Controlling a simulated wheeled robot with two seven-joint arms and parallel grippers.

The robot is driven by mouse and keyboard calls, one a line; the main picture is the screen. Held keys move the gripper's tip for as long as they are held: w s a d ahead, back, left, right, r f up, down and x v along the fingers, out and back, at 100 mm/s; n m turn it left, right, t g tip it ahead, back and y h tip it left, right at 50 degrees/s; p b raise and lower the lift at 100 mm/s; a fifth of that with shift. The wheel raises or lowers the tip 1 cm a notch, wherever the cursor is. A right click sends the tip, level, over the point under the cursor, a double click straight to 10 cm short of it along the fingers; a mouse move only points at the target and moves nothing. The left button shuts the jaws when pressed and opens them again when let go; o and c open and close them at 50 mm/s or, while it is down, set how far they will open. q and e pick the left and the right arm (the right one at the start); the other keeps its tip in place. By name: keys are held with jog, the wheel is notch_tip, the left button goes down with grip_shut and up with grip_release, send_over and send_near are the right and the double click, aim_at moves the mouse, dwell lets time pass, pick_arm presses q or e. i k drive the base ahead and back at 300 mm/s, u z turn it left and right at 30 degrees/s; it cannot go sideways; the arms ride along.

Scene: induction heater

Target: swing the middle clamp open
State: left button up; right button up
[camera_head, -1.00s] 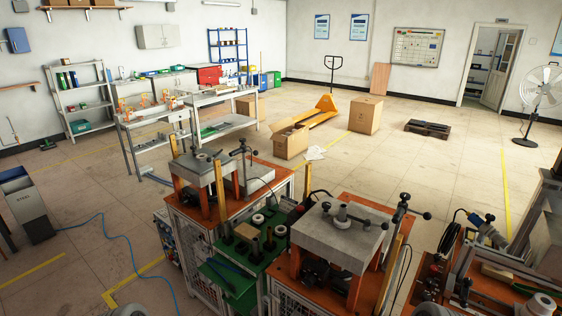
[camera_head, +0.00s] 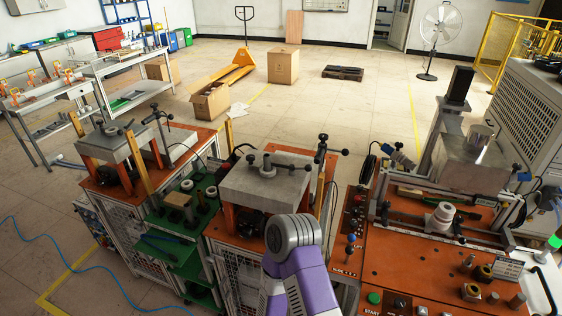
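The middle orange-topped station (camera_head: 300,155) carries a thick grey block (camera_head: 240,185) on orange legs. A round metal fitting (camera_head: 267,165) sits on top of the block. A dark post clamp with a ball-ended handle (camera_head: 322,150) stands at the block's right rear corner. Its handle points to the right, away from the block, but I cannot tell for sure whether this is the clamp of the task. A purple and grey link of my arm rises in front of the block at bottom centre. Neither gripper is in view.
A similar left station has a grey block (camera_head: 105,150) and a post clamp (camera_head: 158,120). A green cart (camera_head: 165,245) stands between the two. The right orange bench (camera_head: 395,265) holds a machine, loose metal parts and a control box. The floor behind is mostly open.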

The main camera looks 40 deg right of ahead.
aim_at(308, 167)
jog(key=i, duration=0.35)
jog(key=z, duration=0.75)
